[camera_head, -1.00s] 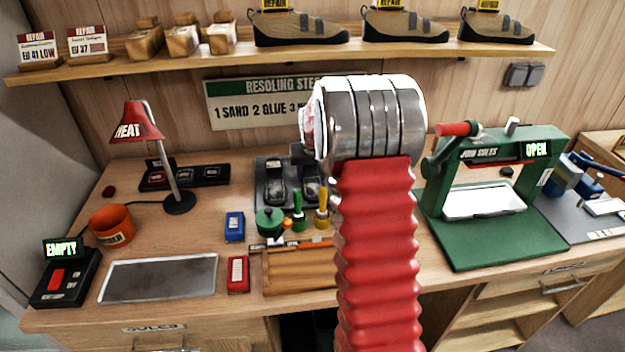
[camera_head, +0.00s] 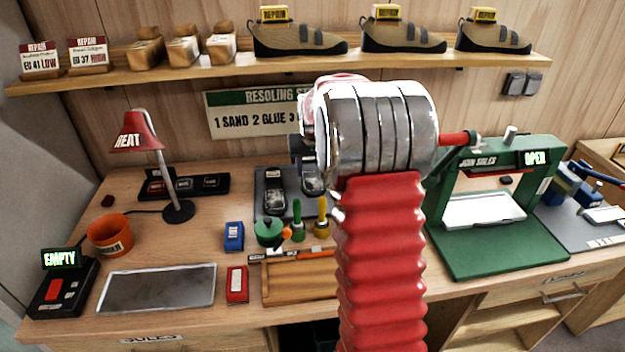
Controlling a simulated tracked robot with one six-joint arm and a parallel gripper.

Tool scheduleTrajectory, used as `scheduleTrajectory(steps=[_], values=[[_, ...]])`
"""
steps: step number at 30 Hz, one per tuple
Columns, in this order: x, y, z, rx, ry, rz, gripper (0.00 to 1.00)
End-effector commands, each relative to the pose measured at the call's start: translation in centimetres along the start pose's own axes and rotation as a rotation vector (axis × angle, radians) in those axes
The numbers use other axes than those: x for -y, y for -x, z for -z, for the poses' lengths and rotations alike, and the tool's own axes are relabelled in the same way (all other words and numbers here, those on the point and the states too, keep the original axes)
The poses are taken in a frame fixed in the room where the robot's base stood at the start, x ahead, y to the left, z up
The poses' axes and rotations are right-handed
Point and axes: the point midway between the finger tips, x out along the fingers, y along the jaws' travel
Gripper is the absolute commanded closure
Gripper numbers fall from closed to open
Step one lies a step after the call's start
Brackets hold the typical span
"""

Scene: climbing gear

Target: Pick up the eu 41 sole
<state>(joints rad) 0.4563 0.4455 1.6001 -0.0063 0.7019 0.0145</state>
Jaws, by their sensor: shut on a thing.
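Two dark soles show at the grey mat (camera_head: 262,174) in the middle of the bench. The left sole (camera_head: 275,191) lies on the mat. The right sole (camera_head: 313,181) sits just under my gripper (camera_head: 306,152), partly covered by my arm. My gripper is mostly hidden behind my silver wrist; only a dark part shows at its left. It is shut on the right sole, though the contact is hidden. I cannot read a size on either sole. A card on the shelf reads EU 41 LOW (camera_head: 40,61).
A green glue pot (camera_head: 269,232) and brushes (camera_head: 298,222) stand just in front of the mat. The red heat lamp (camera_head: 135,134) and a labelled dark rack (camera_head: 212,182) are left. The green press (camera_head: 500,250), marked open, is right. A metal plate (camera_head: 157,289) lies front left.

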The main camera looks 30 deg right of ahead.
Motion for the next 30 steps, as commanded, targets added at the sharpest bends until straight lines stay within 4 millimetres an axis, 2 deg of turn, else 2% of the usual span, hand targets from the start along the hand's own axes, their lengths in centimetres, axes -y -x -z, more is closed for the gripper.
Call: scheduleTrajectory(steps=[2,21,25,30], values=[[0.0,1.6,0.7,-0.004,0.000,0.000,0.83],[14.3,2.8,-3.5,0.000,0.004,0.002,0.83],[16.1,3.0,-4.0,0.001,0.003,0.001,0.83],[17.1,3.1,-4.3,0.001,0.001,0.000,0.83]])
